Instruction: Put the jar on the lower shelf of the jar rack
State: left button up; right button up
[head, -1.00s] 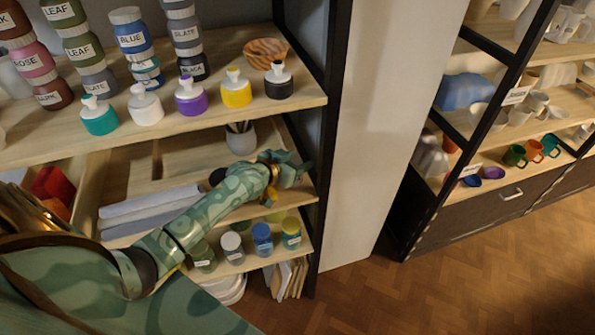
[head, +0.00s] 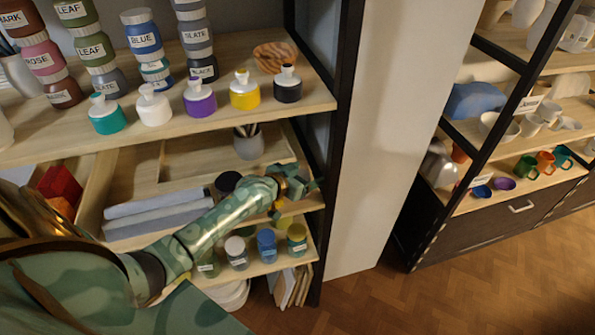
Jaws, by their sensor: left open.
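My left gripper (head: 302,188) is open at the right end of the middle shelf (head: 310,203); I see nothing held in it. Its arm crosses in front of the rack from the lower left. A dark-lidded jar (head: 228,182) stands on the middle shelf, partly hidden behind my arm. The lower shelf (head: 262,268) bears a row of small jars: a green one (head: 207,264), a white-lidded one (head: 236,252), a blue one (head: 266,245) and a yellow-lidded one (head: 297,240). Which jar the task means is not clear. My right gripper is not in view.
The upper shelf (head: 315,98) holds squeeze bottles, stacked labelled jars and a wooden bowl (head: 274,56). A grey brush pot (head: 248,145) stands behind my gripper. A black post (head: 340,130) borders the rack's right side. Open floor (head: 480,290) lies at the right.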

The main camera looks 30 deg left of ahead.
pick_arm(q)
jog(key=p+v, duration=0.3)
jog(key=v, duration=0.9)
jog(key=d, duration=0.7)
jog(key=s+d+f+m+g, duration=0.1)
jog(key=s+f+g, duration=0.1)
jog(key=s+f, duration=0.5)
jog(key=s+f+g, duration=0.2)
jog(key=f, duration=0.9)
jog(key=s+f+g, duration=0.2)
jog(key=s+f, duration=0.4)
jog(key=s, duration=0.4)
jog(key=s+f+g+y, duration=0.1)
jog(key=s+f+g, duration=0.2)
jog(key=s+f, duration=0.4)
jog(key=s+d+f+m+g, duration=0.1)
jog(key=s+f+g, duration=0.2)
jog(key=s, duration=1.1)
notch_tip(320, 180, down, 4)
jog(key=shift+s+r+y, duration=0.15)
jog(key=shift+s+y, duration=0.25)
